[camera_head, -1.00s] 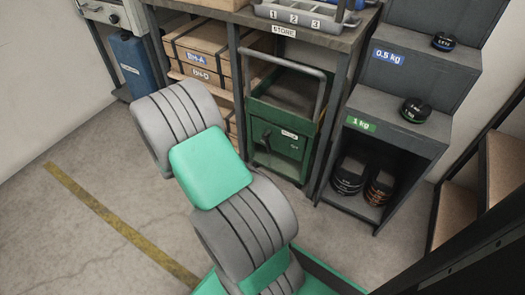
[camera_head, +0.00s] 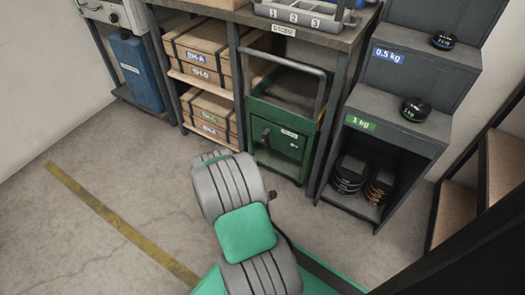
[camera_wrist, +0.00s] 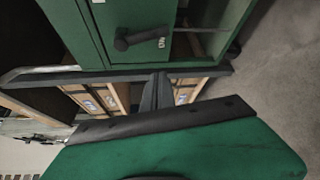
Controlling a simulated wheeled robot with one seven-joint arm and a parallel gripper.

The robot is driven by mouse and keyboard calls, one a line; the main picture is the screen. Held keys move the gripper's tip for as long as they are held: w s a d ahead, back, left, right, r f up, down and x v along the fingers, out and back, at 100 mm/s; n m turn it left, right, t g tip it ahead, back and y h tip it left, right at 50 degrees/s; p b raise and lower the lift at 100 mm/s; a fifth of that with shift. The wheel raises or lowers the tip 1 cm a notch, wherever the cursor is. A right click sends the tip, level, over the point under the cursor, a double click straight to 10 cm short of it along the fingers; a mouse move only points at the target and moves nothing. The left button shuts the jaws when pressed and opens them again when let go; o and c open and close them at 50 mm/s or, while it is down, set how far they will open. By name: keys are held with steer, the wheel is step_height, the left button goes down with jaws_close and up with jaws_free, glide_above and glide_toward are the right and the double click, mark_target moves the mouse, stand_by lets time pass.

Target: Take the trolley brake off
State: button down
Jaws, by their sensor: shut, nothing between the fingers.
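The green trolley (camera_head: 277,150) stands under the bench, with an open top tray and a grey push handle (camera_head: 287,60). A small black lever (camera_head: 266,134) sits on its green front, left of a white label. In the wrist view the lever (camera_wrist: 140,38) shows near the top on the green panel, apart from my gripper. My gripper (camera_wrist: 160,80) is shut and empty, its dark fingers in the middle of the wrist view, below the lever in the picture. In the head view my arm mostly hides the gripper, in front of the trolley and low.
Strapped boxes (camera_head: 205,72) fill the shelves left of the trolley, beside a bench leg (camera_head: 238,85). A stepped weight rack (camera_head: 400,135) stands close on the right. A blue canister (camera_head: 135,72) is at far left. Floor (camera_head: 130,180) at left is clear.

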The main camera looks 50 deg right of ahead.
mark_target(268, 143)
steer(key=w+d+b, duration=0.1)
steer(key=d+b, duration=0.1)
steer(key=d, duration=0.6)
steer(key=shift+d, duration=0.15)
steer(key=shift+w, duration=0.15)
steer(key=shift+r, duration=0.1)
